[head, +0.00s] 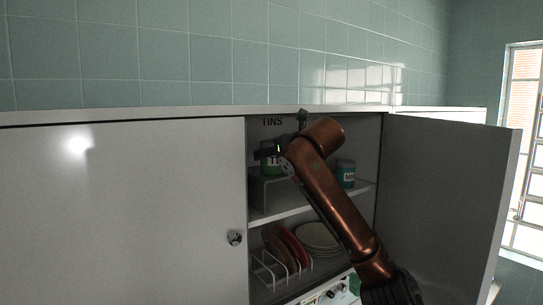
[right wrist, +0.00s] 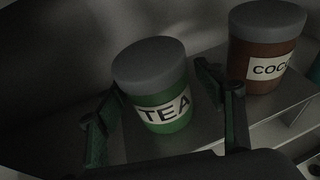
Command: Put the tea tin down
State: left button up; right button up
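The tea tin is green with a grey lid and a white TEA label. In the right wrist view the tea tin (right wrist: 158,92) appears to stand on a raised shelf (right wrist: 205,128). In the head view the tea tin (head: 267,160) shows partly behind my right gripper (head: 283,150), inside the open cupboard. My right gripper's fingers (right wrist: 160,78) are spread on either side of the tin. A gap shows between the tin and the right-hand finger; the left-hand finger is close to the tin, and contact is unclear. My left gripper is not in view.
A brown cocoa tin (right wrist: 265,50) stands to the right of the tea tin. A teal tin (head: 346,174) is farther right in the cupboard. Plates (head: 317,238) and a rack (head: 272,270) are on the lower shelf. The cupboard door (head: 450,200) is open to the right.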

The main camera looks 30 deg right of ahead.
jog(key=shift+a+r, duration=0.15)
jog(key=shift+s+r, duration=0.15)
jog(key=shift+s, duration=0.05)
jog(key=b+v, duration=0.3)
jog(key=v, duration=0.8)
jog(key=shift+s, duration=0.35)
